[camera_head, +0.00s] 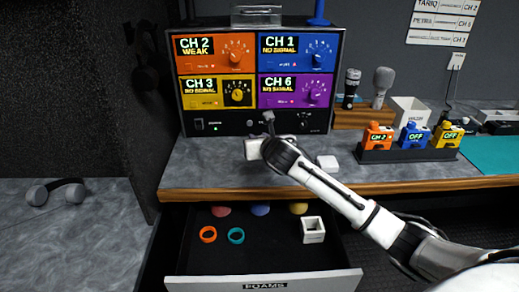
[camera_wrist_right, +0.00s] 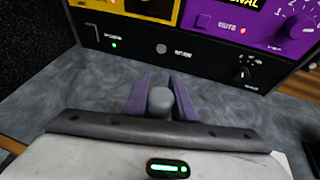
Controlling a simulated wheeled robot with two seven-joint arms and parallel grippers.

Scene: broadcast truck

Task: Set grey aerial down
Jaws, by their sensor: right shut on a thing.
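My right gripper (camera_head: 262,142) is over the desktop, in front of the receiver rack (camera_head: 226,124). In the right wrist view its two purple-grey fingers (camera_wrist_right: 160,100) are shut on the grey aerial (camera_wrist_right: 160,101), whose rounded grey end shows between them. In the head view a small grey tip of the aerial (camera_head: 268,116) sticks up beyond the gripper, against the rack's lower front. The rest of the aerial is hidden by the gripper. I cannot tell whether it touches the desktop (camera_head: 205,160). My left gripper is not in view.
A white block (camera_head: 327,162) lies on the desk. Microphones (camera_head: 383,85) and coloured packs (camera_head: 414,136) stand right. An open drawer (camera_head: 264,282) holds rings and foams. Desktop left of the gripper is clear.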

